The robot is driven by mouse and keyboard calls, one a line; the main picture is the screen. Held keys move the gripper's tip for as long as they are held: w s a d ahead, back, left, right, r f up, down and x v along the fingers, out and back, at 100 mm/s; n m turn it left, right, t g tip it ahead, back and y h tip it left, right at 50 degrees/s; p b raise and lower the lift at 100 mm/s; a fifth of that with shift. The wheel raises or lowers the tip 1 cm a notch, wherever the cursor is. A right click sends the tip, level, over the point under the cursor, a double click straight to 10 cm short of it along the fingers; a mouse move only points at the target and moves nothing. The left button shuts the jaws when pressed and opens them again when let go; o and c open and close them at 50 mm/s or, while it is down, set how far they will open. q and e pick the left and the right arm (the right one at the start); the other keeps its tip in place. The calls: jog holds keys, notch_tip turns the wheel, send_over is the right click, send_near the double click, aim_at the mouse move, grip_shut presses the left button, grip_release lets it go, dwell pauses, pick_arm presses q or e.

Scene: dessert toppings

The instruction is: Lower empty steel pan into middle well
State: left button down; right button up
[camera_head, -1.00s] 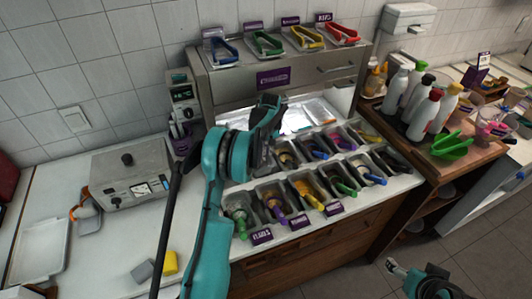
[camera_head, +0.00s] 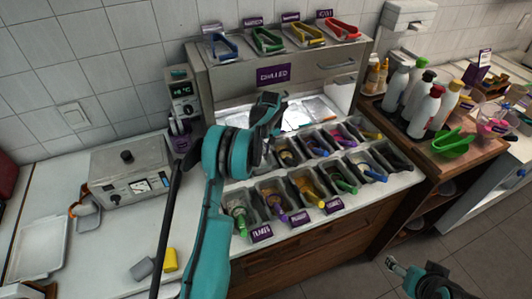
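My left gripper (camera_head: 274,108) hangs over the back left of the toppings counter, in front of the bright steel recess (camera_head: 296,118). Its fingers are dark and partly hidden by my teal wrist, so I cannot tell whether they hold anything. I cannot clearly make out an empty steel pan; the wrist may hide it. Rows of dark wells with topping pans and coloured utensils fill the counter, including a front pan with a yellow handle (camera_head: 306,188). My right gripper (camera_head: 396,266) is low at the right, over the floor, away from the wells; its finger opening is unclear.
Coloured tongs (camera_head: 267,42) lie on the shelf above the recess. A steel appliance (camera_head: 130,175), a white tray (camera_head: 38,248) and a yellow sponge (camera_head: 171,260) are at left.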

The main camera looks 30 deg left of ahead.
pick_arm(q)
jog(key=shift+f+b, duration=1.6)
jog(key=shift+f, duration=0.5)
dwell(1.2)
jog(key=c, duration=1.2)
grip_release()
jog(key=shift+r, duration=0.1)
jog(key=shift+r+p, duration=2.35)
jog(key=shift+r, duration=1.6)
